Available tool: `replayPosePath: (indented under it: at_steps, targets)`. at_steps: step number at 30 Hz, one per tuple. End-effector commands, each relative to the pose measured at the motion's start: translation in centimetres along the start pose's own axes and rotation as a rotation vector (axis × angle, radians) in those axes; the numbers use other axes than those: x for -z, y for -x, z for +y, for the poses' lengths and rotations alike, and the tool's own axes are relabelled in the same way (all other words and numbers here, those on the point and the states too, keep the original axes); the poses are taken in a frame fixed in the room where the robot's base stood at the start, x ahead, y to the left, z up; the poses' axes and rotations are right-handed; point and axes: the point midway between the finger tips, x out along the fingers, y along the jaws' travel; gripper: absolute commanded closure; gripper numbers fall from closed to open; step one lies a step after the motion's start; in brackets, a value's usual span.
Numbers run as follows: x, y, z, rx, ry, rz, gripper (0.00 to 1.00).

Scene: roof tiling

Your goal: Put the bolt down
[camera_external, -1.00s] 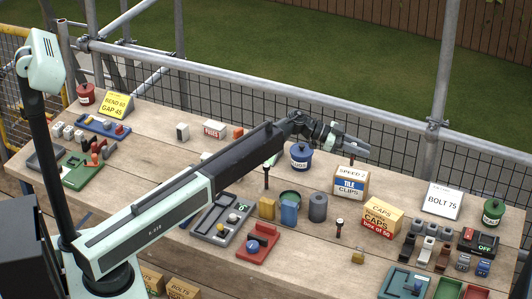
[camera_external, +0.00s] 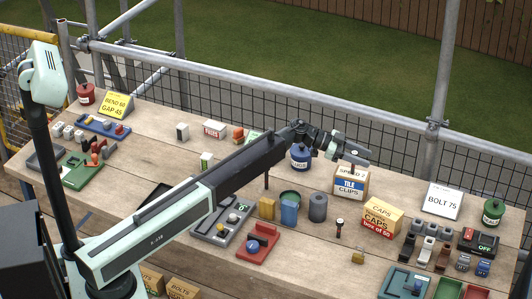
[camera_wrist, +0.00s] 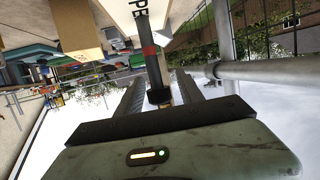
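My gripper (camera_external: 358,155) is over the back of the bench in the external view, just above the tile clips box (camera_external: 350,184). In the wrist view the two grey fingers (camera_wrist: 160,90) stand on either side of a dark bolt (camera_wrist: 147,32) with a red band; its wider end sits between them, and they appear shut on it. In the external view the bolt is small and hard to make out against the box.
A blue pot (camera_external: 300,158) stands left of my gripper. A blue cup (camera_external: 289,212) and a grey cylinder (camera_external: 317,207) stand in front. The caps box (camera_external: 381,217) and BOLT 75 sign (camera_external: 442,201) are to the right. Scaffold rails (camera_external: 270,85) run behind the bench.

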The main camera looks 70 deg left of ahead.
Motion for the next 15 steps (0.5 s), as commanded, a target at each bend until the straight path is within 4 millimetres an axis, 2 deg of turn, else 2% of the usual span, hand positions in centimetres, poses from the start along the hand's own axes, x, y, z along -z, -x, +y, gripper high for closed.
replayPosePath:
  at_steps: [8, 11, 15]
  targets:
    - [0.5, 0.5, 0.0, 0.001, 0.000, 0.000, 0.56]
    - [0.6, 2.5, 0.1, 0.003, 0.000, 0.000, 0.56]
    - [0.7, 6.3, 0.1, 0.003, 0.001, -0.001, 0.56]
